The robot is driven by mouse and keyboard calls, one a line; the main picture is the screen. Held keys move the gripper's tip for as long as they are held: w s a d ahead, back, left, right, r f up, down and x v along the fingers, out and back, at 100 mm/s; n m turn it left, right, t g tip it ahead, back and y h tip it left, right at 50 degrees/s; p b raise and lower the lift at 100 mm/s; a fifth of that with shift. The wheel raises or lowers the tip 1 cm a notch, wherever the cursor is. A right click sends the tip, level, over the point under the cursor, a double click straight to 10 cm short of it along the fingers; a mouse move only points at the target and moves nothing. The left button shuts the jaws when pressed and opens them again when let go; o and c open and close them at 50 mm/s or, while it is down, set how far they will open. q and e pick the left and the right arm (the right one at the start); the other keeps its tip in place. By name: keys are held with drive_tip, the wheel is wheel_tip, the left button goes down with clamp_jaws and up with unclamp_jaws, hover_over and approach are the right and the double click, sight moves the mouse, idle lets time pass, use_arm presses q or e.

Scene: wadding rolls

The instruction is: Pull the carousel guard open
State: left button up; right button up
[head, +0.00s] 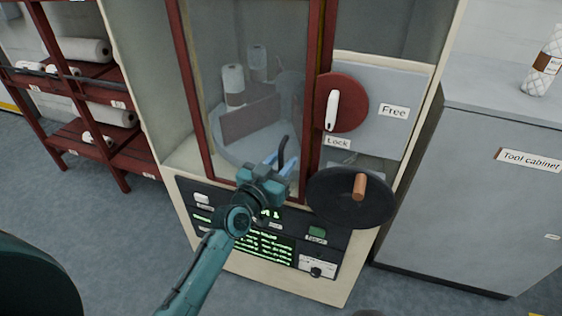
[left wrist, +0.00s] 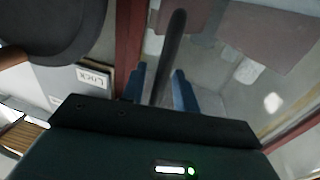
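The carousel guard (head: 247,175) is a clear panel in a dark red frame on the front of the cream machine, and it looks shut. Its dark upright handle (head: 283,149) shows above my left gripper (head: 277,165). In the left wrist view the handle (left wrist: 174,50) stands between the two blue fingers of the left gripper (left wrist: 158,92), with a visible gap on each side. The fingers are apart. The handle's lower part is hidden by the gripper. Behind the guard, white rolls (head: 234,84) stand on the carousel (head: 222,146). My right gripper is not in view.
Right of the guard is a red disc (head: 352,108) with a white lever, by "Lock" and "Free" labels. A black handwheel (head: 335,206) with an orange knob juts out close to my gripper. A tool cabinet (head: 480,200) stands right, a red roll rack (head: 95,150) left.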

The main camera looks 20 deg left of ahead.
use_arm(q)
drive_tip(key=shift+c, duration=0.3)
clamp_jaws()
drive_tip(key=shift+s, duration=0.15)
